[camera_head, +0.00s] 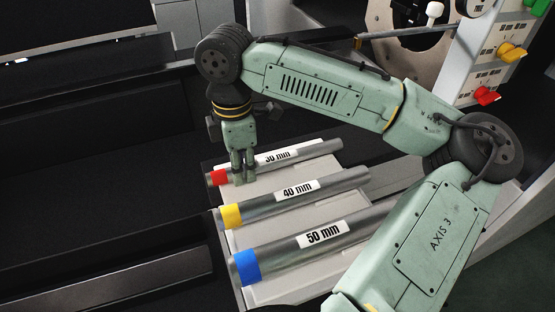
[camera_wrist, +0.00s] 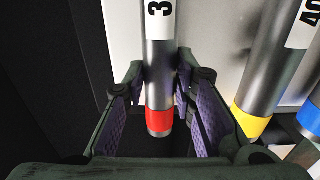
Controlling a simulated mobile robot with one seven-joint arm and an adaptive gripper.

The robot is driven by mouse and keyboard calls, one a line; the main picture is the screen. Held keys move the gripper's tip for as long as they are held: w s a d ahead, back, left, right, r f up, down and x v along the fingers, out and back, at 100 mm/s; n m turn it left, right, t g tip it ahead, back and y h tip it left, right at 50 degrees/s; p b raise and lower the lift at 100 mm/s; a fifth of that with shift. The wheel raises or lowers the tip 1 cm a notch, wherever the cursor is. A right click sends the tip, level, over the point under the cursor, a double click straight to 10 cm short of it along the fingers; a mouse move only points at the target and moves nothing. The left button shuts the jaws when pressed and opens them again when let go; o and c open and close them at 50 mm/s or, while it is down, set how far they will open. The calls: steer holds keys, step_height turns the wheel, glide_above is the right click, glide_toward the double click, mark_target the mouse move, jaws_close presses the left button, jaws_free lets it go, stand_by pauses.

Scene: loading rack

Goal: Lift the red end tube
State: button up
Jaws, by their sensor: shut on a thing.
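The red end tube (camera_head: 315,149) is a grey metal tube with a red band and a white "30 mm" label. It lies at the back of the row on the loading rack (camera_head: 262,293). My gripper (camera_head: 240,180) points down over it, shut on the tube just beside the red band. In the wrist view the tube (camera_wrist: 159,75) runs between the fingers (camera_wrist: 160,110), its red end toward the palm. The finger contact is partly hidden. I cannot tell whether the tube is clear of the rack.
A yellow end "40 mm" tube (camera_head: 340,184) and a blue end "50 mm" tube (camera_head: 285,250) lie alongside on the rack, nearer the camera. A panel with red and yellow knobs (camera_head: 512,52) stands at the upper right. Dark machine surfaces lie left of the rack.

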jaws_close()
steer(key=shift+r, duration=0.1)
step_height(320, 180, up, 9)
steer(key=shift+r+b, duration=0.1)
steer(key=shift+b, duration=0.45)
steer(key=shift+r+p, duration=1.9)
steer(key=shift+p, duration=0.35)
